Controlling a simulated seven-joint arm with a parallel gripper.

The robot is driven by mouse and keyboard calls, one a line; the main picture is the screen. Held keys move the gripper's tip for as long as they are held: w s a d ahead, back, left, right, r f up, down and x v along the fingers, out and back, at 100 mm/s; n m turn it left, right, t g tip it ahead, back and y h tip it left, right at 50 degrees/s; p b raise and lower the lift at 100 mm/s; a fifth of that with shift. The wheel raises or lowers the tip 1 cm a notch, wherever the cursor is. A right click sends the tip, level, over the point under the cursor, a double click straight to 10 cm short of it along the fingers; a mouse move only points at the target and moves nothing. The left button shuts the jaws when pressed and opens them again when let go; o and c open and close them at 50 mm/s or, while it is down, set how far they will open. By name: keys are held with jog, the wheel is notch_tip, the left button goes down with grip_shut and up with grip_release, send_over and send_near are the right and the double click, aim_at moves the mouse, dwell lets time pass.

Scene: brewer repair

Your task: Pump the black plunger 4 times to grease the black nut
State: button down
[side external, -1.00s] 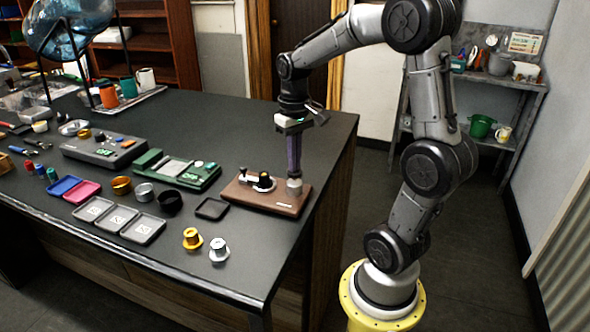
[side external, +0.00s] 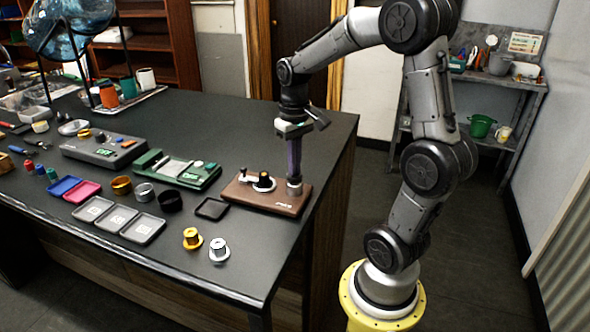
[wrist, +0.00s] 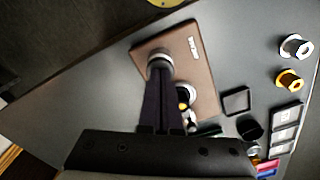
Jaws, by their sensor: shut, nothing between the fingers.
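The brown base board (side external: 240,198) lies near the table's right end. My gripper (side external: 294,178) is shut, pointing straight down with its fingertips at the top of the silver cylinder (side external: 295,189) on the board's right end. The black plunger is not visible; the fingertips hide the cylinder's top. The black nut (side external: 264,180) sits on a round silver mount, left of my fingertips. A small post with a dark knob (side external: 243,173) stands further left. In the wrist view my fingertips (wrist: 160,72) overlap the silver cylinder (wrist: 158,55), and the fingers partly cover the nut's area.
An empty dark square tray (side external: 212,208) lies left of the board. A gold flanged part (side external: 192,238) and a silver one (side external: 218,249) stand near the front edge. A green device (side external: 178,170) and several rings lie further left. The table behind the board is clear.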

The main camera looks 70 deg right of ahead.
jog(key=shift+f, duration=0.1)
jog(key=shift+r, duration=2.7)
notch_tip(320, 180, up, 6)
jog(key=shift+f, duration=4.25)
jog(key=shift+f, duration=0.1)
jog(key=shift+f, duration=0.35)
